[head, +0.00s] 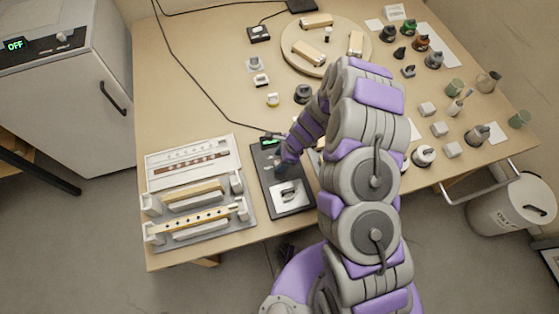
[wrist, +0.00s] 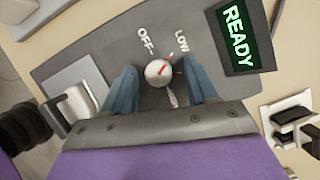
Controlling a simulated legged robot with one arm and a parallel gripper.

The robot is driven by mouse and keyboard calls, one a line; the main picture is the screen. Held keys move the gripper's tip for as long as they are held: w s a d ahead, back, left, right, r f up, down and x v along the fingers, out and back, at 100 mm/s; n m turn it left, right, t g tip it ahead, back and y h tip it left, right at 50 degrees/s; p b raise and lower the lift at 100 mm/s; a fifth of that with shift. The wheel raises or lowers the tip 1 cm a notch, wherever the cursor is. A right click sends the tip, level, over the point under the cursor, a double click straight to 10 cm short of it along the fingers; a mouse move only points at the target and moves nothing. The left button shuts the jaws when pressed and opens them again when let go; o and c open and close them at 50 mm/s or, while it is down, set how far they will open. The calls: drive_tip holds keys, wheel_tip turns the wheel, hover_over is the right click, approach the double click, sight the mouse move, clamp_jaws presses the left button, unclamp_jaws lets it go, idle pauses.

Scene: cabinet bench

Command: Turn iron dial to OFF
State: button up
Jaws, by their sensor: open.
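The iron dial (wrist: 158,72) is a small round pale knob with a red mark, on a dark grey control panel (wrist: 95,48). The labels OFF (wrist: 146,40) and LOW (wrist: 182,41) stand above it in the wrist view. The red mark points up and right, toward the LOW side. A green READY display (wrist: 237,38) is lit to the right. My gripper (wrist: 163,88) is open, with one blue finger on each side of the dial; I cannot tell whether they touch it. In the head view my arm partly covers the panel (head: 266,172) and hides the dial.
A rack with bars (head: 197,207) stands left of the panel. A round board with wooden blocks (head: 290,50) lies at the back. Cups and jars (head: 434,60) crowd the right side. A black cable (head: 190,75) crosses the table. The table's left middle is mostly clear.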

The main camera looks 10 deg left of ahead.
drive_tip(key=shift+f, duration=0.5)
drive_tip(key=shift+d, duration=0.15)
drive_tip(key=shift+a, duration=0.2)
drive_tip(key=c, duration=1)
